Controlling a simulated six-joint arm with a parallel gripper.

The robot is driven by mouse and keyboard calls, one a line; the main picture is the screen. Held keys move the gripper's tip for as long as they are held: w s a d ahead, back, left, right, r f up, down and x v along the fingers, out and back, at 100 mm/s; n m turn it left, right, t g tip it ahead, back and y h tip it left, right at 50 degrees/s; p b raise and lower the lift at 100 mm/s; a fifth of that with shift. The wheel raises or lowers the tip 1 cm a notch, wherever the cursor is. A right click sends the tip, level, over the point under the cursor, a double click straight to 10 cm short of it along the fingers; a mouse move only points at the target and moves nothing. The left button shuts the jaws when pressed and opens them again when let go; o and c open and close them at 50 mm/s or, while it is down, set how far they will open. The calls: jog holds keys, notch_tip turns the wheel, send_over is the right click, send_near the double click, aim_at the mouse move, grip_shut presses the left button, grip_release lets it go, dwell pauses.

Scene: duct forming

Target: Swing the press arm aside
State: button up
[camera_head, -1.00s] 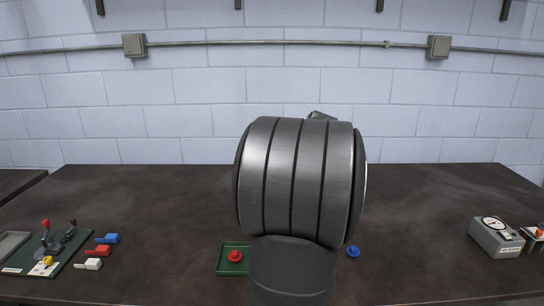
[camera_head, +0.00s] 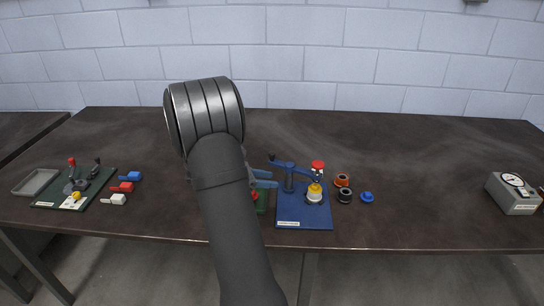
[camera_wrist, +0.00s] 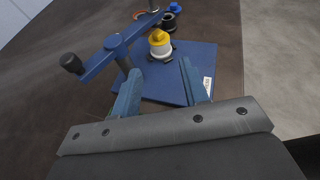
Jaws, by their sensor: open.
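In the wrist view the bar (camera_wrist: 99,60) runs from the black knob (camera_wrist: 72,63) at left toward the top. My gripper (camera_wrist: 160,66) is open and empty. Its blue fingers point at the plate; the knob lies outside them, left of the left finger. My forearm hides much of the gripper in the head view.
An orange ring (camera_head: 342,180), a black ring (camera_head: 344,196) and a blue piece (camera_head: 367,197) lie right of the plate. A partly hidden green tray (camera_head: 263,201) is at its left. A green fixture board (camera_head: 88,190) and a gauge box (camera_head: 513,192) stand farther out. The back of the table is clear.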

aim_at(272, 158)
jog(key=a+n+t, duration=0.4)
jog(key=a+t, duration=0.4)
jog(key=a, duration=0.3)
jog(key=x, duration=1.7)
jog(key=shift+w+a+f, duration=0.15)
jog(key=shift+w+f, duration=0.2)
jog(key=shift+w, duration=0.3)
grip_shut()
